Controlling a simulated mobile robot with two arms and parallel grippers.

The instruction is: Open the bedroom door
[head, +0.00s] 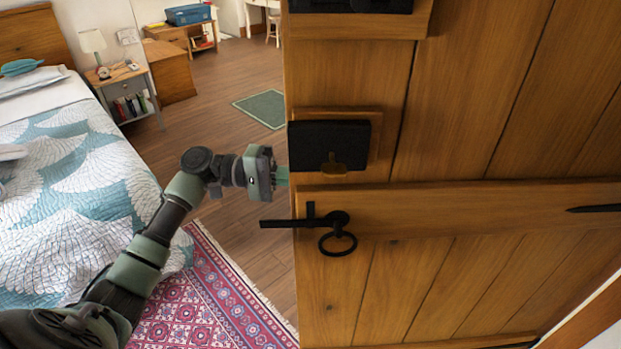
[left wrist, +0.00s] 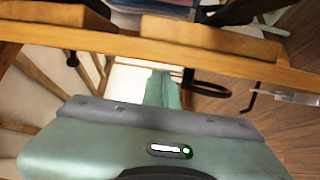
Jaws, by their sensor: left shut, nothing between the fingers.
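The wooden plank door (head: 450,130) fills the right half of the head view and stands ajar. Its free edge is at the left, with the bedroom showing past it. A black latch with a ring handle (head: 338,240) is on its face, its bar sticking out past the edge. A black lock box (head: 328,145) sits above. My left gripper (head: 283,176) is shut and empty at the door's edge, just above the latch; I cannot tell whether it touches. In the left wrist view, its green fingers (left wrist: 162,90) reach across the door's edge (left wrist: 140,47). My right gripper is not in view.
A bed (head: 70,190) with a patterned quilt is at the left, with a nightstand (head: 128,90) behind it. A pink patterned rug (head: 205,300) lies below my left arm. Bare wooden floor (head: 215,100) and a green mat (head: 262,108) lie beyond the door edge.

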